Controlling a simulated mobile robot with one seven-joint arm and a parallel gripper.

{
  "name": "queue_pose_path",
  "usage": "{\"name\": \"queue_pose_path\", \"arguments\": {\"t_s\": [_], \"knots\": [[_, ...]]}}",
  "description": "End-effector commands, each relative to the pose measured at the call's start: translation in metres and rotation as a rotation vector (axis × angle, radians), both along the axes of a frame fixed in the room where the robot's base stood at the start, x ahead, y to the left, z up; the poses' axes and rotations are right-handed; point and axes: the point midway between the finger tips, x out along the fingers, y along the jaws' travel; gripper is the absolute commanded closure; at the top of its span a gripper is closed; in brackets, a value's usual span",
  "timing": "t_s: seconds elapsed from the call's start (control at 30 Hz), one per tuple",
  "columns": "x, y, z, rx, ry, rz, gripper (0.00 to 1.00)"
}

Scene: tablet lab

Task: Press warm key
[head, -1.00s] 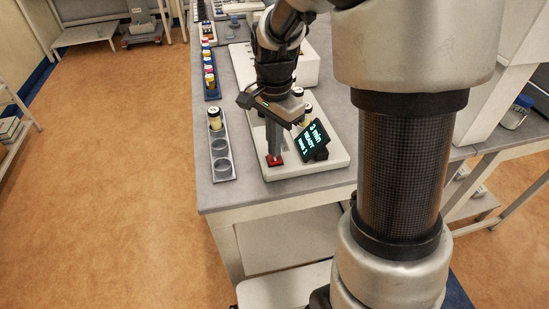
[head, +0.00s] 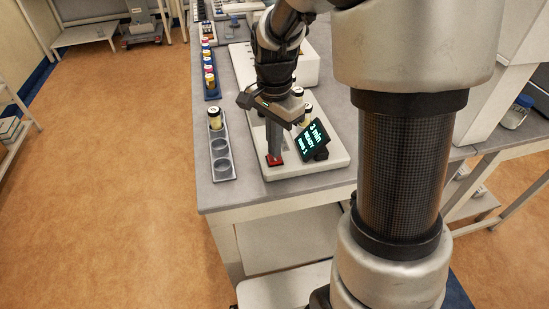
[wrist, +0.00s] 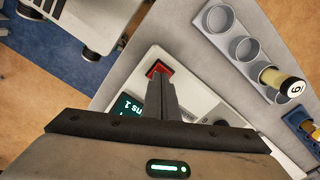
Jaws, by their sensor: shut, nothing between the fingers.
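The warm key is a red square key (head: 274,161) at the front left of a white device (head: 285,174) on the bench; it also shows in the wrist view (wrist: 158,68). My gripper (head: 275,153) is shut and empty and points down at the key. Its fingertips are at or just above the key; I cannot tell whether they touch it. In the wrist view the fingers (wrist: 160,82) cover part of the key.
A grey rack (head: 222,174) left of the device holds one capped vial (head: 214,118) and has empty round wells. Blue racks with vials (head: 210,80) stand behind it. The display stands close to the right of my fingers. The bench's front left corner is clear.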

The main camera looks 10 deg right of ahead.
Motion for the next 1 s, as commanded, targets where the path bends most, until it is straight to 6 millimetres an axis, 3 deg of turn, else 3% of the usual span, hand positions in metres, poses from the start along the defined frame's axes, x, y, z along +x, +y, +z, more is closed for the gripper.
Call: {"name": "queue_pose_path", "arguments": {"t_s": [1.0], "knots": [[0.0,0.0,-0.011,0.0,0.0,0.0,1.0]]}}
